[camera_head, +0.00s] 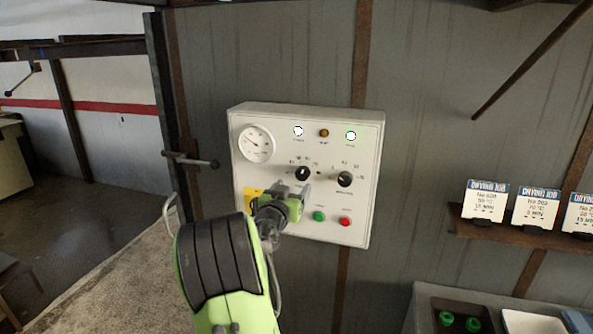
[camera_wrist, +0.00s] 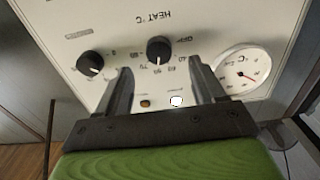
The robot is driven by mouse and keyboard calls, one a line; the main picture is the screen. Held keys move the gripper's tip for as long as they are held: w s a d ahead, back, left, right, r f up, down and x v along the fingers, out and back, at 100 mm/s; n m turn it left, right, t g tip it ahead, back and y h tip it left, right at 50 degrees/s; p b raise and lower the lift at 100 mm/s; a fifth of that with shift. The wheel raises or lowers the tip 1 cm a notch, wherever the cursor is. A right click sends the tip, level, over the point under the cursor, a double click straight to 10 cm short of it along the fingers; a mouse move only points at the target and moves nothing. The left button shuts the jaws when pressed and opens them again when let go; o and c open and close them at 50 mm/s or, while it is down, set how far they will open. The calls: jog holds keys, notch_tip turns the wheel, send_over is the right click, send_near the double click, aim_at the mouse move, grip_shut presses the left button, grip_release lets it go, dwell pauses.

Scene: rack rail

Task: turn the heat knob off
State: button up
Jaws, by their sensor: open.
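The heat knob (camera_head: 302,173) is a round black knob on the white control panel (camera_head: 240,180), below the lamps. In the wrist view, which shows the panel upside down, the heat knob (camera_wrist: 159,49) sits under the inverted "HEAT °C" lettering. OFF is printed to its right and the temperature numbers run round its lower side. My gripper (camera_head: 306,190) is open and empty close to the panel. In the wrist view its two fingers (camera_wrist: 160,70) stand apart, one either side of the knob's lower edge, with no contact visible.
A second black knob (camera_head: 345,179) sits right of the heat knob. A dial gauge (camera_head: 255,144), white lamps (camera_head: 298,132), an amber lamp (camera_head: 323,133), a green button (camera_head: 319,216) and a red button (camera_head: 345,222) share the panel. Job cards (camera_head: 535,208) stand on a shelf at right.

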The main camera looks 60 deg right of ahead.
aim_at(301, 176)
jog(key=d, duration=0.2)
jog(key=d+p, duration=0.1)
jog(key=d, duration=0.1)
jog(key=d+p, duration=0.1)
jog(key=d, duration=0.1)
jog(key=shift+w+d+r, duration=0.1)
jog(key=shift+w+r, duration=0.2)
jog(key=shift+w+d+f, duration=0.15)
jog(key=shift+d, duration=0.1)
jog(key=shift+a, duration=0.1)
jog(key=c, duration=1.1)
